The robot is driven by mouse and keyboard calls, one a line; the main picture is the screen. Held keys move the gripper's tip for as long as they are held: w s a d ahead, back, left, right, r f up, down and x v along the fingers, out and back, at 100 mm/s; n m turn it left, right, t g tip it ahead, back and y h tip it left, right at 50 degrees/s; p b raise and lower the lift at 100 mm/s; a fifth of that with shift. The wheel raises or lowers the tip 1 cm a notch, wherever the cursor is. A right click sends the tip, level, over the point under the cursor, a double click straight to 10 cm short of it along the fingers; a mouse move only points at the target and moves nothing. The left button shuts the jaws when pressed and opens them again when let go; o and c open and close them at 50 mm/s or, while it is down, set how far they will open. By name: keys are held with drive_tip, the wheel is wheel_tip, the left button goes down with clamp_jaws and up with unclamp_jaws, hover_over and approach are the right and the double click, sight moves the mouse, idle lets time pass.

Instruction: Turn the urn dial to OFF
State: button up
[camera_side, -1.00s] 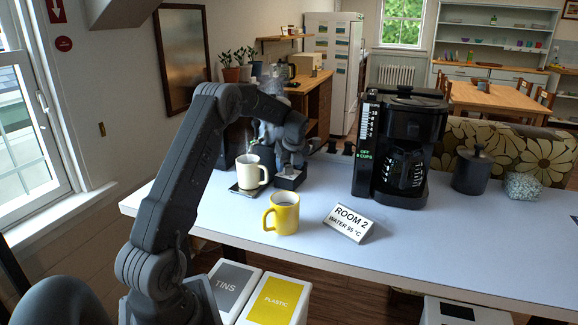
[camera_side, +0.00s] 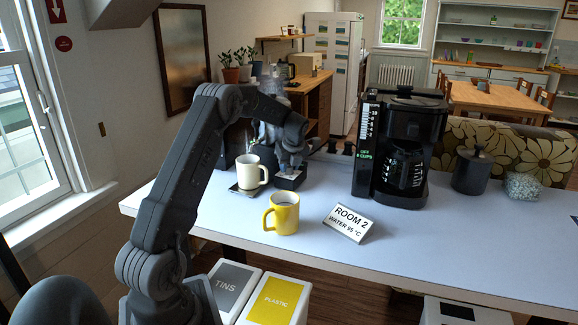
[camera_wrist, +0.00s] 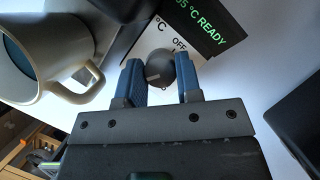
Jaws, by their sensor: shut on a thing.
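The urn dial (camera_wrist: 160,72) is a dark round knob on a pale plate (camera_wrist: 150,42), which is marked "OFF" and "°C". My gripper (camera_wrist: 161,76) has its two blue-padded fingers on either side of the dial and is shut on it. I cannot tell clearly where the dial's pointer stands. Above the plate, a dark display (camera_wrist: 208,22) reads "95 °C READY" in green.
A cream mug (camera_side: 251,172) stands close left of my gripper; it also fills the left of the wrist view (camera_wrist: 25,75). A yellow mug (camera_side: 284,214) and a "ROOM 2 WATER 95 °C" sign (camera_side: 349,222) stand in front. A black coffee maker (camera_side: 407,150) stands to the right.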

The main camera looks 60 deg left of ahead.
drive_tip(key=n+g, duration=0.2)
drive_tip(key=n, duration=0.2)
drive_tip(key=shift+w+n, duration=0.1)
drive_tip(key=shift+n, duration=0.3)
drive_tip(key=n, duration=0.2)
drive_tip(key=n+g+h, duration=0.1)
drive_tip(key=n, duration=0.1)
drive_tip(key=shift+n+g, duration=0.3)
drive_tip(key=n+h, duration=0.1)
drive_tip(key=n, duration=0.3)
drive_tip(key=shift+w+a+g+h, duration=0.1)
drive_tip(key=shift+g+h, duration=0.3)
drive_tip(key=shift+n+h, duration=0.8)
drive_tip(key=shift+n, duration=1.7)
drive_tip(key=o, duration=0.9)
drive_tip(key=shift+o, duration=0.2)
